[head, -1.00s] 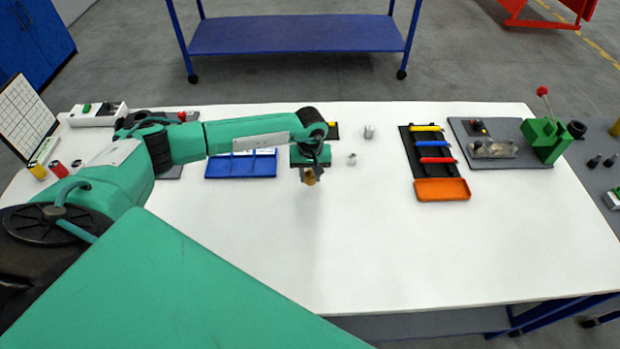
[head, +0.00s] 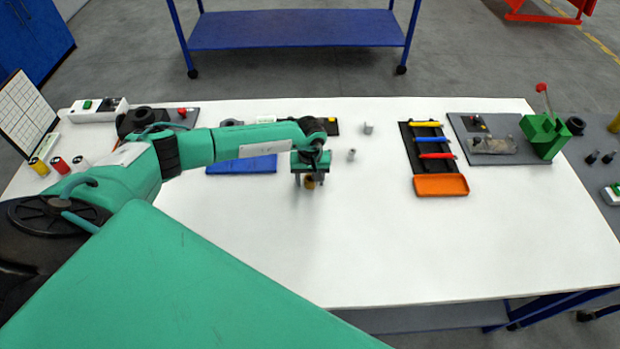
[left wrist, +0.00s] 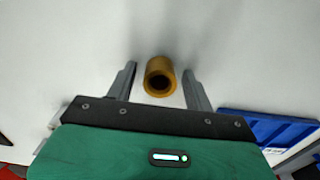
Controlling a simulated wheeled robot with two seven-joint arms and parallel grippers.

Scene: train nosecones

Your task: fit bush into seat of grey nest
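The bush (head: 309,184) is a small brass-coloured ring or tube near the middle of the white table. In the left wrist view the bush (left wrist: 160,77) shows its dark round bore towards the camera. My left gripper (head: 309,181) is over it, with its two grey fingers apart on either side. In the left wrist view a gap shows between the bush and each finger of the gripper (left wrist: 158,85). Two small grey pieces, one farther back (head: 368,128) and one nearer (head: 351,155), stand right of the gripper. I cannot tell whether either is the grey nest. My right gripper is out of view.
A blue tray (head: 240,167) lies left of the gripper, partly under my arm. A black rack (head: 421,134) with coloured tools and an orange tray (head: 440,185) stand to the right. A green press (head: 545,136) is farther right. The front of the table is clear.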

